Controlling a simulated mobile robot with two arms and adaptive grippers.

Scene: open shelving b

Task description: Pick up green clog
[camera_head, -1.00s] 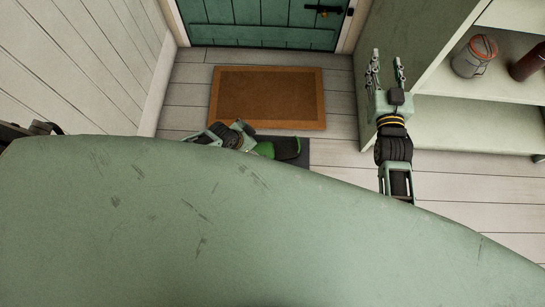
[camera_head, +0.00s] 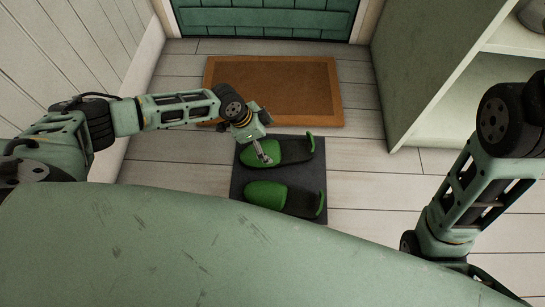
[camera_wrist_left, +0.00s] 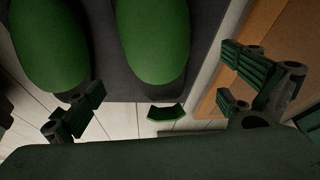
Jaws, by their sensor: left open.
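Two green clogs with dark insides lie side by side on a dark grey mat (camera_head: 237,186). The far clog (camera_head: 292,152) and the near clog (camera_head: 267,194) both have their rounded toes to the left. My left gripper (camera_head: 264,154) is over the toe of the far clog, pointing down. In the left wrist view both rounded green toes show, one at the left (camera_wrist_left: 48,42) and one at the centre (camera_wrist_left: 153,40). The left gripper's fingers (camera_wrist_left: 168,98) are spread wide with nothing held between them. My right gripper is out of view.
A brown doormat (camera_head: 272,88) lies behind the grey mat, before a green door (camera_head: 265,18). A pale shelf unit (camera_head: 435,65) stands at the right, a white plank wall (camera_head: 80,50) at the left. Plank floor (camera_head: 355,190) is clear right of the mat.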

